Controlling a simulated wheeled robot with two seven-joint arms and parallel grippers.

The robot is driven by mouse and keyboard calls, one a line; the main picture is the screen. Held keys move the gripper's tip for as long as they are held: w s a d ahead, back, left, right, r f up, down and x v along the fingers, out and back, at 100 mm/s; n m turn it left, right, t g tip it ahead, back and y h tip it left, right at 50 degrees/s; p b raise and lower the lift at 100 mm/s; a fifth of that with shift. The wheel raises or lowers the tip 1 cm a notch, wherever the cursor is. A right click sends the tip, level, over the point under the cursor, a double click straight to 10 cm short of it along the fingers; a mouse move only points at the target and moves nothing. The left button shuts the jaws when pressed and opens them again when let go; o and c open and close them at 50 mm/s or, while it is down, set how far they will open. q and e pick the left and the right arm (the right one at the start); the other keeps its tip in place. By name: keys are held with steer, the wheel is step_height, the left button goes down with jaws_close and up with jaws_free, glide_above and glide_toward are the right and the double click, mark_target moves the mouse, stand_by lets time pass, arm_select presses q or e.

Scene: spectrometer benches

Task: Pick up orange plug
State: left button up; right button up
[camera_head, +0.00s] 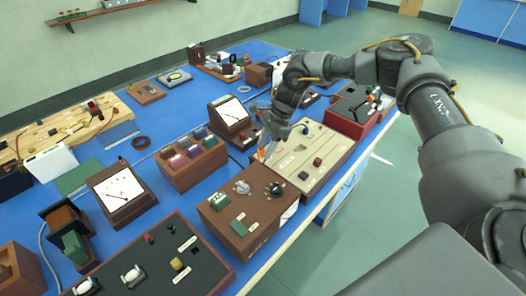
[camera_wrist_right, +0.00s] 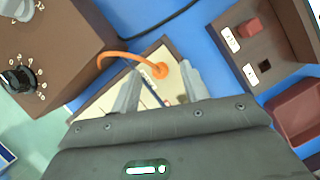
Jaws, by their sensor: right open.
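The orange plug (camera_wrist_right: 160,71) shows in the right wrist view over a pale panel with a brown edge. An orange cable (camera_wrist_right: 118,54) curves from it towards the brown box on the left. My right gripper (camera_wrist_right: 161,84) is open, with one finger on each side of the plug's near side. In the head view my right gripper (camera_head: 268,140) points down near the pale-topped box, with a small bit of orange (camera_head: 262,152) below it. The fingers partly hide the panel, and I cannot tell whether they touch the plug. My left gripper is not in view.
A brown box with knobs (camera_head: 240,228) stands in front of the pale-topped box (camera_head: 335,144). A wooden sample box (camera_head: 184,176) and a dial meter (camera_head: 229,111) stand to the left. A red-sided box (camera_head: 352,108) is behind. Blue bench top (camera_head: 150,235) shows between them.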

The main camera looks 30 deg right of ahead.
steer(key=shift+a+f, duration=0.15)
steer(key=shift+f, duration=0.3)
jaws_close()
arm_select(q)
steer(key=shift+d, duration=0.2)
arm_select(e)
steer(key=shift+r, duration=0.1)
